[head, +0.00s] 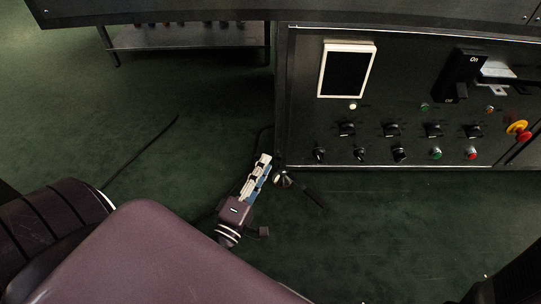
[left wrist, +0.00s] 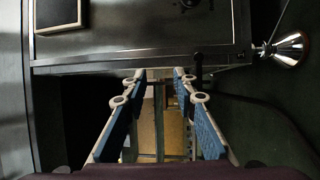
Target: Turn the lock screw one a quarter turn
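My left gripper (head: 262,163) is at the lower left corner of the dark control cabinet (head: 400,163). In the left wrist view its blue-and-white fingers (left wrist: 160,76) stand apart, with nothing held between them. A small dark lever-like part (left wrist: 198,68) shows by the right fingertip. A shiny cone-shaped metal part (left wrist: 290,48) sticks out at the cabinet's corner, right of the fingers; in the head view it is just beside the fingertips (head: 282,179). I cannot tell which part is lock screw one. My right gripper is not in view.
The panel carries a white-framed screen (head: 347,70), several black rotary switches (head: 392,130), a large black On/Off switch (head: 460,76) and a yellow-and-red emergency button (head: 518,130). A metal shelf table (head: 190,38) stands at the back left. The green floor (head: 120,120) on the left is mostly clear.

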